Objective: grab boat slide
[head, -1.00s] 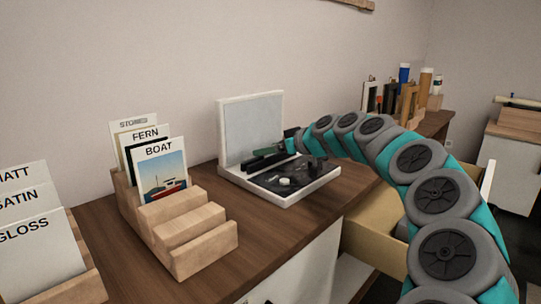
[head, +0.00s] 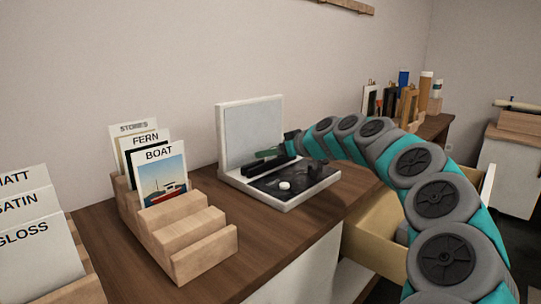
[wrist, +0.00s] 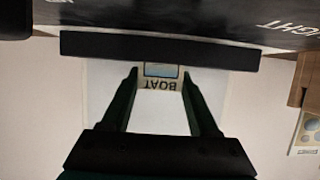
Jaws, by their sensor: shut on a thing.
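A small slide labelled BOAT (wrist: 160,85), with a blue picture, shows upside down between my fingers in the wrist view. My gripper (wrist: 160,78) is shut on it by its two sides. A black bar (wrist: 100,47) covers the slide's other end, so I cannot tell whether the slide sits in the bar or behind it. In the head view my gripper (head: 266,153) is just above the black bar, within an open white box (head: 226,150); the slide is too small to make out there.
A wooden rack (head: 215,243) at left holds large STONES, FERN and BOAT cards (head: 160,168). Another rack with MATT, SATIN and GLOSS cards (head: 38,258) is at the lower left. A white knob (head: 285,185) sits on the box's dark base. An open drawer (head: 375,240) is below my arm.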

